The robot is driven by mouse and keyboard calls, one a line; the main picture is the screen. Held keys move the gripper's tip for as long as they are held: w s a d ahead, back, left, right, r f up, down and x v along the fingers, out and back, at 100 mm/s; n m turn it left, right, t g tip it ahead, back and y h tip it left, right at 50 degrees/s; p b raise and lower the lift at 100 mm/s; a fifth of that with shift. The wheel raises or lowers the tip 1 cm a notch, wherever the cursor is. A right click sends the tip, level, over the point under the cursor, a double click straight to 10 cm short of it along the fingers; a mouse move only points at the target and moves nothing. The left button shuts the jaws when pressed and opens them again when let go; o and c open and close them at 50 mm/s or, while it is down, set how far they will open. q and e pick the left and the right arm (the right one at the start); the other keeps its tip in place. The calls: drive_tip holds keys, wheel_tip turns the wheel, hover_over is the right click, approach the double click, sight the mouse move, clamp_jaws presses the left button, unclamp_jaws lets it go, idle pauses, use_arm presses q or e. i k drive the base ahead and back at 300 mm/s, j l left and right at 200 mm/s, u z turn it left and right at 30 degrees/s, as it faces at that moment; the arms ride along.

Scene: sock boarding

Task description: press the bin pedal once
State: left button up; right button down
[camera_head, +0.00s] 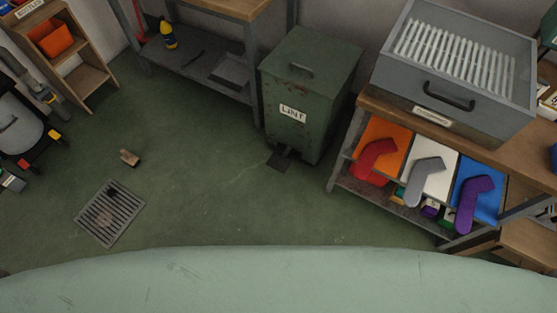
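The bin (308,95) is a dark green metal box with rust marks, a handle on its closed lid and a label reading LINT on its front. It stands on the floor between a workbench and a bench with coloured panels. Its pedal (280,161) is a small dark plate low at the front, close to the floor. Neither of my grippers shows in the head view, and nothing touches the pedal.
A floor drain grate (109,213) and a small wooden brush-like block (129,158) lie on the left floor. The bench (343,157) at right holds a grey machine (460,65). Green floor in front of the bin is clear. A pale green curved surface (280,282) fills the bottom.

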sight(281, 164)
drive_tip(key=i+j+z, duration=0.45)
drive_tip(key=i+j, duration=0.9)
